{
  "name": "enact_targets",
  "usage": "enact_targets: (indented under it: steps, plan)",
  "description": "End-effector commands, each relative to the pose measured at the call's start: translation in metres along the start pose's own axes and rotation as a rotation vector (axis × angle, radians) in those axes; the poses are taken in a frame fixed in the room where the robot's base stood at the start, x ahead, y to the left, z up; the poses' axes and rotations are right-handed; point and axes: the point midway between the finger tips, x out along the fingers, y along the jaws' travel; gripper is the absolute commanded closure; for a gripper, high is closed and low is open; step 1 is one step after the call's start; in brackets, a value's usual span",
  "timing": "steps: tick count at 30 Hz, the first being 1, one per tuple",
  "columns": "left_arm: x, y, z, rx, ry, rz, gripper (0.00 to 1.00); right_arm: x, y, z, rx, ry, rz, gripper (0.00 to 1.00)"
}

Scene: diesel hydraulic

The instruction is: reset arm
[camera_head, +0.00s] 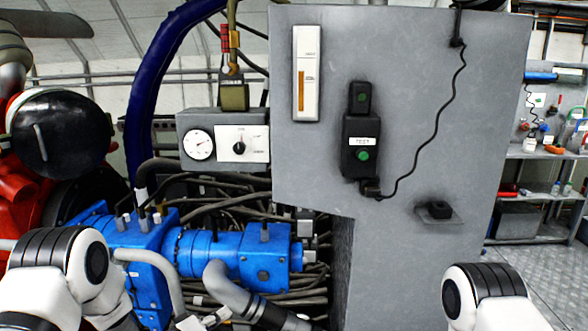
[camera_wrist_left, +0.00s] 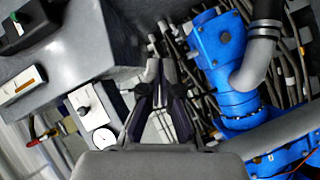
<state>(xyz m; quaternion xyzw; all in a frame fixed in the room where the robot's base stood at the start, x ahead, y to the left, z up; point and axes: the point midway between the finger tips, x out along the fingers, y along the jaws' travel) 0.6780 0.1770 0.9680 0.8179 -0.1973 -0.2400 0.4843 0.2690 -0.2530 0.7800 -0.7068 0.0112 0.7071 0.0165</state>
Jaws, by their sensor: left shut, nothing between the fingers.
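My left gripper (camera_wrist_left: 159,70) shows in the left wrist view with its dark fingers together at the tips, shut and empty. Beyond it lie the blue hydraulic unit (camera_wrist_left: 222,55) and the hoses. In the head view my left arm comes in at the lower left, in front of the blue hydraulic unit (camera_head: 215,252); its gripper is hard to make out there. My right arm shows only as a white and black joint at the lower right, and its gripper is out of frame.
A grey cabinet (camera_head: 425,120) carries a black switch box with a green button (camera_head: 362,155). A gauge box (camera_head: 200,145) stands left of it, near a thick blue hose (camera_head: 146,90). Red machinery (camera_head: 30,170) is at far left. Shelves (camera_head: 535,155) stand at back right.

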Motion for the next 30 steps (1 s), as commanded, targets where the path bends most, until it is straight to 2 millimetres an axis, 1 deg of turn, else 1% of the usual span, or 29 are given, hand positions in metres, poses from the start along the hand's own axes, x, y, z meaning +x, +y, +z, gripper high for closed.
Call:
enact_targets:
  steps: [1, 2, 3, 5, 6, 8, 9, 11, 12, 14, 15, 16, 17, 18, 21, 30]
  plan:
    - [-0.014, -0.034, 0.034, -0.016, -0.026, -0.102, 1.00, 0.003, 0.000, 0.000, 0.000, 0.000, 0.000, 0.60]
    - [-0.024, -0.052, 0.051, -0.018, -0.040, -0.165, 1.00, 0.003, 0.000, 0.000, 0.000, 0.000, 0.000, 0.60]
    - [-0.039, -0.076, 0.075, -0.017, -0.063, -0.251, 1.00, 0.004, 0.000, 0.000, 0.000, 0.000, 0.000, 0.60]
    - [-0.067, -0.107, 0.111, -0.010, -0.108, -0.380, 1.00, 0.006, 0.000, 0.000, 0.000, 0.000, 0.000, 0.60]
    - [-0.088, -0.125, 0.134, 0.001, -0.145, -0.467, 1.00, 0.006, 0.000, 0.000, 0.000, 0.000, 0.000, 0.60]
    - [-0.125, -0.148, 0.168, 0.022, -0.213, -0.599, 1.00, 0.007, 0.000, 0.000, 0.000, 0.000, 0.000, 0.60]
    - [-0.153, -0.160, 0.189, 0.042, -0.267, -0.687, 1.00, 0.008, 0.000, 0.000, 0.000, 0.000, 0.000, 0.60]
    - [-0.198, -0.172, 0.218, 0.083, -0.364, -0.816, 1.00, 0.009, 0.000, 0.000, 0.000, 0.000, 0.000, 0.60]
    - [-0.229, -0.175, 0.234, 0.114, -0.436, -0.898, 1.00, 0.008, 0.000, 0.000, 0.000, 0.000, 0.000, 0.60]
    - [-0.274, -0.173, 0.250, 0.170, -0.553, -1.004, 1.00, 0.008, 0.000, 0.000, 0.000, 0.000, 0.000, 0.60]
    - [-0.300, -0.172, 0.258, 0.205, -0.632, -1.058, 1.00, 0.008, 0.000, 0.000, 0.000, 0.000, 0.000, 0.60]
    - [-0.316, -0.170, 0.263, 0.235, -0.692, -1.089, 1.00, 0.008, 0.000, 0.000, 0.000, 0.000, 0.000, 0.60]
    - [-0.328, -0.169, 0.267, 0.270, -0.750, -1.107, 1.00, 0.008, 0.000, 0.000, 0.000, 0.000, 0.000, 0.60]
    - [-0.333, -0.171, 0.267, 0.317, -0.800, -1.107, 1.00, 0.008, 0.000, 0.000, 0.000, 0.000, 0.000, 0.60]
    - [-0.335, -0.171, 0.269, 0.393, -0.873, -1.074, 1.00, 0.008, 0.000, 0.000, 0.000, 0.000, 0.000, 0.60]
    - [-0.334, -0.171, 0.268, 0.408, -0.876, -1.065, 1.00, 0.008, 0.000, 0.000, 0.000, 0.000, 0.000, 0.60]
